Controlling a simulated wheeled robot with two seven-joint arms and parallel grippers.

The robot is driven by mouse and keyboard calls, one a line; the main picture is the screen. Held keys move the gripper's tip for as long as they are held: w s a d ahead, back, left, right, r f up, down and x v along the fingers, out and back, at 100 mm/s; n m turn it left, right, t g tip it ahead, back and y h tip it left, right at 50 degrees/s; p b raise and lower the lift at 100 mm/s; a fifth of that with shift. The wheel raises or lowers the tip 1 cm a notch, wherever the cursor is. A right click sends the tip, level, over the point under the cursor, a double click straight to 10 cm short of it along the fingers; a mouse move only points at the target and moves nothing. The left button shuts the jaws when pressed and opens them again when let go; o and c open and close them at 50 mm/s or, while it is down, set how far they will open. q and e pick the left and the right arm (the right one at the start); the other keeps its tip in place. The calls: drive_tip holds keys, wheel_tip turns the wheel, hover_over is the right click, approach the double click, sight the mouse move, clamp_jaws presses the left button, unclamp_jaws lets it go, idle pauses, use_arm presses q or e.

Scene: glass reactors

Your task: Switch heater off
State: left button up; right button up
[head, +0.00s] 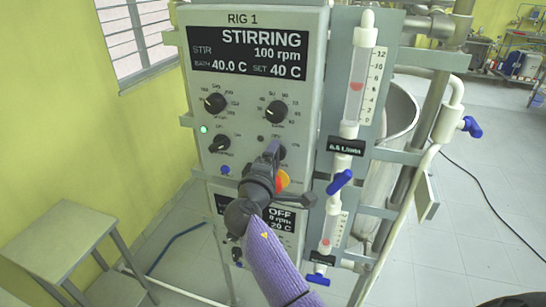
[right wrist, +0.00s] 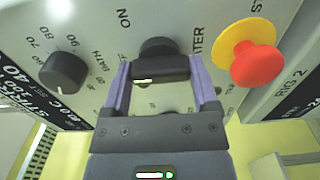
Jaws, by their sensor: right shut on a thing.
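The RIG 1 control panel (head: 246,75) faces me and its display (head: 246,52) reads STIRRING, 100 rpm, BATH 40.0 C, SET 40 C. The black heater knob (right wrist: 162,62) is between the two purple fingers of my right gripper (right wrist: 160,78), which is shut on it. ON and part of the word HEATER are printed around it. In the head view my right gripper (head: 274,150) reaches up to the panel's lower right and hides most of the knob. My left gripper is not in view.
A red stop button on a yellow collar (right wrist: 248,60) is close right of my fingers. A black bath knob (right wrist: 63,72) is on their left. A green lamp (head: 204,129) is lit. A lower panel display (head: 281,218) reads OFF. Flowmeter tubes (head: 359,75) with blue valves stand right.

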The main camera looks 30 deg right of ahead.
idle(0.4)
drive_tip(key=o, duration=1.1)
drive_tip(key=shift+d, duration=0.1)
